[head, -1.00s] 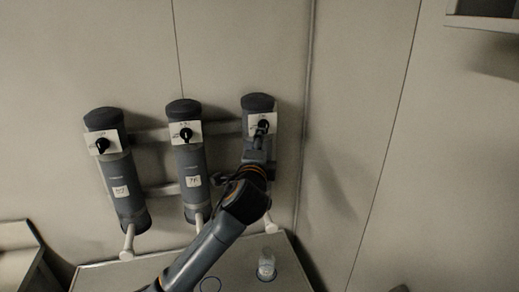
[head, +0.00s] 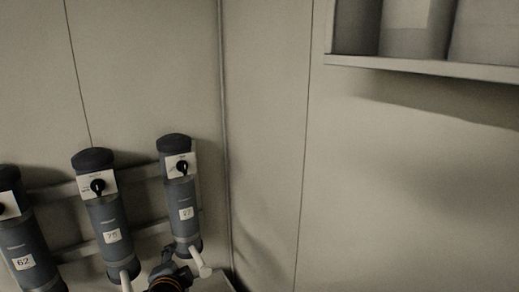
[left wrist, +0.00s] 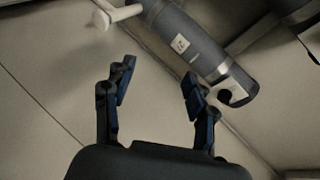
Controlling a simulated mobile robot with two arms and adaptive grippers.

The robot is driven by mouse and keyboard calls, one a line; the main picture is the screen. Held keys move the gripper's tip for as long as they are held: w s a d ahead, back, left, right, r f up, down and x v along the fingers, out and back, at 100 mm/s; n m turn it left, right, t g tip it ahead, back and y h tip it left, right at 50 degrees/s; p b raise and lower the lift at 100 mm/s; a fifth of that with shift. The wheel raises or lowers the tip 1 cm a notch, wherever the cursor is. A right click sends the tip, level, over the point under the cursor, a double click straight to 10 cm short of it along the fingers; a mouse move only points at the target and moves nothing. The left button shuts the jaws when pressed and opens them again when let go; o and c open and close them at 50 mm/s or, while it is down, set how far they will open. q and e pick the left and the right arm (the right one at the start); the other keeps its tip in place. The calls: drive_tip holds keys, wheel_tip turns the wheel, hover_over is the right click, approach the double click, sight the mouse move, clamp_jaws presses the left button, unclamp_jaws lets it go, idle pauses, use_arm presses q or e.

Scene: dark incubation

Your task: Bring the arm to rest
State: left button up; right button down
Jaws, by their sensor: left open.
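My left gripper (head: 170,262) shows at the bottom of the head view, just below and left of the lower end of the right-hand grey cylinder (head: 184,222). In the left wrist view its two fingers (left wrist: 158,88) stand wide apart with nothing between them. A grey cylinder (left wrist: 190,38) with a label and a dark knob lies beyond the fingertips there, apart from them. Most of my left arm is below the head view's edge. My right gripper is not in view.
Two more wall-mounted cylinders, the middle one (head: 107,225) and the left one (head: 25,245), stand beside it. Each has a dark knob on a white plate. A white spout (head: 200,262) sticks out below the right cylinder. A shelf (head: 430,68) hangs at upper right. The wall between is bare.

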use_arm(q)
drive_tip(key=s+f+n+g+h, duration=0.1)
drive_tip(key=s+f+n+g, duration=0.2)
drive_tip(key=s+f, duration=0.55)
drive_tip(key=s+f+n+g+h, duration=0.1)
drive_tip(key=s+f+n+g, duration=0.25)
drive_tip(key=s, duration=0.95)
drive_tip(key=s+f+n+g+h, duration=0.1)
drive_tip(key=s+f+n+g, duration=0.2)
drive_tip(key=s+f, duration=0.6)
drive_tip(key=s+f+g+b, duration=0.25)
drive_tip(key=f+b, duration=0.55)
drive_tip(key=f, duration=2.3)
drive_tip(key=s+a+f+b, duration=0.1)
drive_tip(key=s+f+b, duration=0.2)
drive_tip(key=s+f, duration=0.6)
drive_tip(key=s+a+f+b, duration=0.1)
drive_tip(key=s+f+b, duration=0.2)
drive_tip(key=s+f, duration=0.5)
wheel_tip(320, 180, down, 7)
drive_tip(key=shift+s+a+f+b, duration=0.1)
drive_tip(key=shift+s+a+b, duration=0.2)
drive_tip(key=shift+s, duration=0.1)
